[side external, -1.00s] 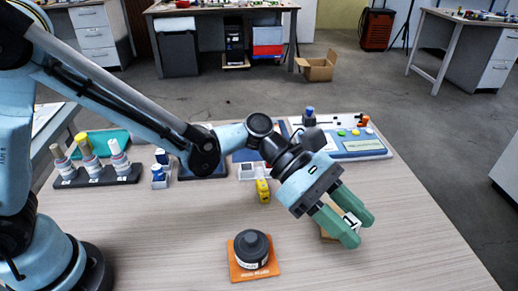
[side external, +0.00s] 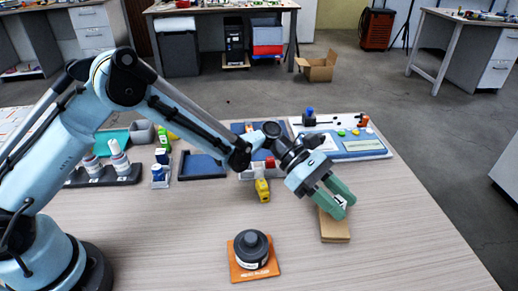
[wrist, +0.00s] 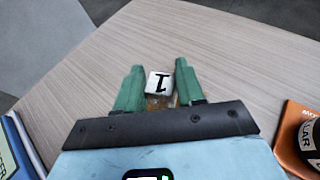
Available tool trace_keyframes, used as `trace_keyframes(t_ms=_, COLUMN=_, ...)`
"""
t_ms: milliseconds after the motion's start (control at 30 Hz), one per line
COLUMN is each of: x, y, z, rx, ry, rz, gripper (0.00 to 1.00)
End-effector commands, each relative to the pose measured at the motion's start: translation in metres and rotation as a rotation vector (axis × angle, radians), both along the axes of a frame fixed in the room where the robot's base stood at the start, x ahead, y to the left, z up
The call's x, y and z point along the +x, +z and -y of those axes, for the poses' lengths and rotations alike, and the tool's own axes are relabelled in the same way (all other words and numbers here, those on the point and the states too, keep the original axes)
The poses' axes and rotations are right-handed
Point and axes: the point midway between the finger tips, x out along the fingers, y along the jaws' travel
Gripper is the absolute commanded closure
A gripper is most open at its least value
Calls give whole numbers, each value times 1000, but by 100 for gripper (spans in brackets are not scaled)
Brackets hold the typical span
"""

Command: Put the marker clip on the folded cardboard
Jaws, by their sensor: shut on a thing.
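The marker clip is a small white piece with a black "1"; in the wrist view the marker clip (wrist: 159,82) sits between my green fingertips. My gripper (side external: 338,203) is shut on it, and the fingers hide most of it in the side view. The folded cardboard (side external: 335,230) is a flat tan piece on the table at the right. My fingertips are over its far part in the side view, pointing down to the right; I cannot tell whether the clip touches it. In the wrist view my gripper (wrist: 159,85) shows a tan patch behind the clip, unclear.
A dark round jar (side external: 251,247) stands on an orange mat (side external: 240,273) left of the cardboard. A yellow object (side external: 262,190) lies behind it. A rack of bottles (side external: 125,177), a dark blue tray (side external: 203,165) and a blue panel (side external: 360,146) line the back. The right front is clear.

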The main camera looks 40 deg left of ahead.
Motion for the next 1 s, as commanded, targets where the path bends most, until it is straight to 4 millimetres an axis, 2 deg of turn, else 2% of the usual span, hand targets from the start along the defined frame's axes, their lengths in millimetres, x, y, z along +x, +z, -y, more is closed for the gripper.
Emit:
trace_keyframes(t_ms=100, x=0, y=-15, z=0, rx=0, ry=0, rz=0, gripper=90)
trace_keyframes(t_ms=200, x=0, y=-21, z=0, rx=0, ry=0, rz=0, gripper=90)
trace_keyframes(t_ms=567, x=0, y=-24, z=0, rx=0, ry=0, rz=0, gripper=90)
trace_keyframes(t_ms=600, x=0, y=-24, z=0, rx=0, ry=0, rz=0, gripper=61)
trace_keyframes(t_ms=767, x=0, y=-24, z=0, rx=0, ry=0, rz=0, gripper=36)
trace_keyframes(t_ms=1000, x=0, y=-24, z=0, rx=0, ry=0, rz=0, gripper=36)
